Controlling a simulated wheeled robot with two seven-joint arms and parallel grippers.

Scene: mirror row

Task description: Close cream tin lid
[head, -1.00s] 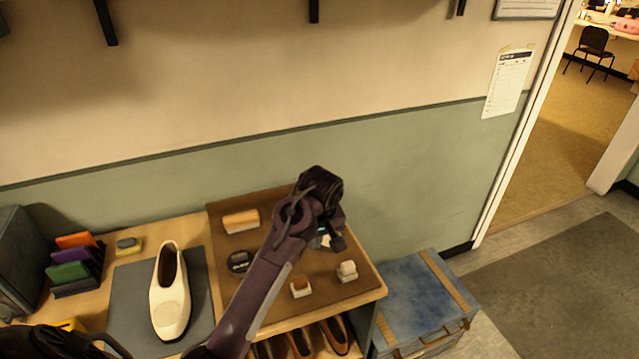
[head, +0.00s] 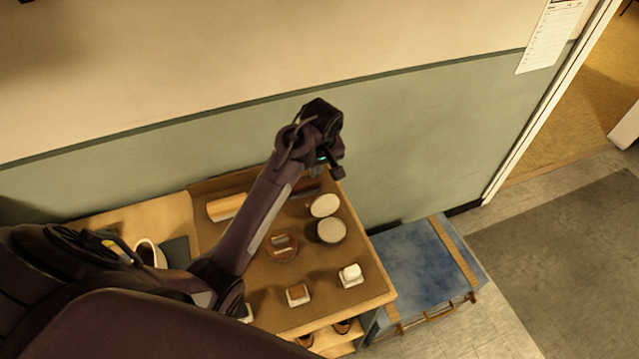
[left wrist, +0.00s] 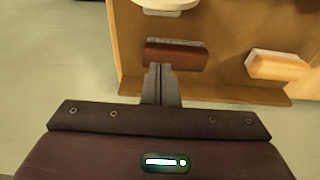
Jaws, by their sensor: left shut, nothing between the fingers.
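Two pale round pieces lie close together on the brown mat, one farther back (head: 325,205) and one nearer (head: 331,230). They look like the cream tin and its open lid; I cannot tell surely which is which. The edge of a pale round piece (left wrist: 168,3) shows at the top of the left wrist view, the rest cut off. My left gripper (head: 338,172) is shut and empty, apart from the round pieces, toward the mat's back edge. Its fingertips (left wrist: 160,70) show near a dark red-brown brush (left wrist: 175,55). My right gripper is not in view.
A wooden brush (head: 226,207) lies at the mat's back left. A blue chest (head: 420,275) stands right of the table. A white shoe (head: 150,254) is partly hidden.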

